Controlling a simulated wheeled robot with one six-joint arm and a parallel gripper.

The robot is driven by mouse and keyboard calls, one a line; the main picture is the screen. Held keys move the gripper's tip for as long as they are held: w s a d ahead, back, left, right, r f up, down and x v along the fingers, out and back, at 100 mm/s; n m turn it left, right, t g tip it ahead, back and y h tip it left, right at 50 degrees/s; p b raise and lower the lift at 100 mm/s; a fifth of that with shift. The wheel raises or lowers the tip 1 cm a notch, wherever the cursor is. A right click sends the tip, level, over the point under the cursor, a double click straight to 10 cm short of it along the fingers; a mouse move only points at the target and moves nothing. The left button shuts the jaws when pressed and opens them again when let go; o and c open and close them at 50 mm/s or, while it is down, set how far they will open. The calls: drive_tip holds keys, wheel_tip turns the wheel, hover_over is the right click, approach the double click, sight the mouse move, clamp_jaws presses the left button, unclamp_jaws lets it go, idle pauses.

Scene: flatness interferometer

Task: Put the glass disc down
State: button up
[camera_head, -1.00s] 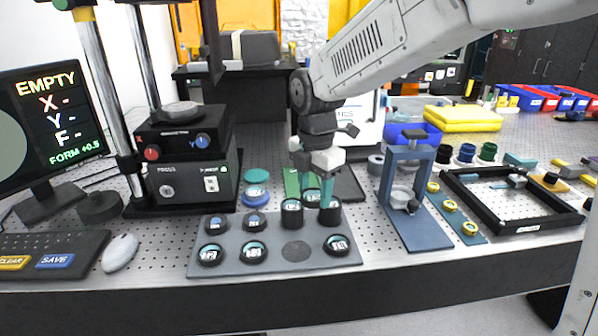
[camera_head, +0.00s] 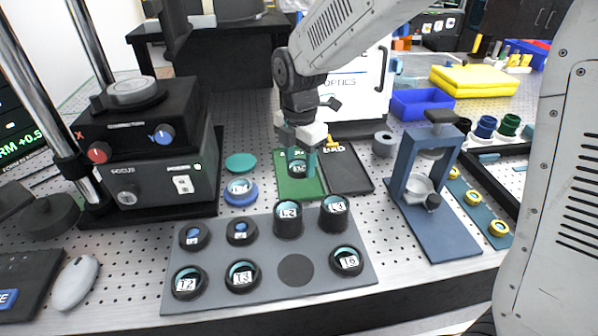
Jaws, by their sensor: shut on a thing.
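My gripper (camera_head: 298,162) points down with its teal fingertips shut on a small dark-rimmed glass disc (camera_head: 298,170) that has a white label. The disc is over the green mat (camera_head: 301,188), in the middle of the view. I cannot tell whether it touches the mat or hangs just above it. The label is too small to read surely.
A grey tray (camera_head: 212,298) in front holds several labelled dark-rimmed pieces and has one bare round spot (camera_head: 296,270). A dark mat (camera_head: 346,172) adjoins the green one. A blue stand (camera_head: 440,225) is at right; the black instrument (camera_head: 150,165) is at left.

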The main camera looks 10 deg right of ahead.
sight(300, 165)
drive_tip(key=shift+s+f, duration=0.1)
drive_tip(key=shift+f, duration=1.85)
drive_tip(key=shift+f, duration=0.1)
drive_tip(key=o, duration=1.1)
wheel_tip(300, 165, up, 12)
drive_tip(key=shift+r, duration=0.15)
drive_tip(key=s+d+r+m, duration=0.1)
drive_tip(key=s+d+m, duration=0.4)
drive_tip(key=s+m, duration=0.3)
drive_tip(key=s+d+r+m, duration=0.1)
drive_tip(key=s+d+m, duration=0.5)
drive_tip(key=s+m, duration=0.2)
drive_tip(key=s+d+m+t, duration=0.1)
drive_tip(key=s+d+m, duration=0.5)
drive_tip(key=s+m, duration=0.2)
drive_tip(key=shift+s+d+r+m, duration=0.1)
drive_tip(key=shift+s+r+m, duration=0.1)
drive_tip(key=shift+s, duration=0.45)
drive_tip(key=shift+s+d+r+m, duration=0.1)
drive_tip(key=shift+s+r+m, duration=0.1)
drive_tip(key=shift+s, duration=0.45)
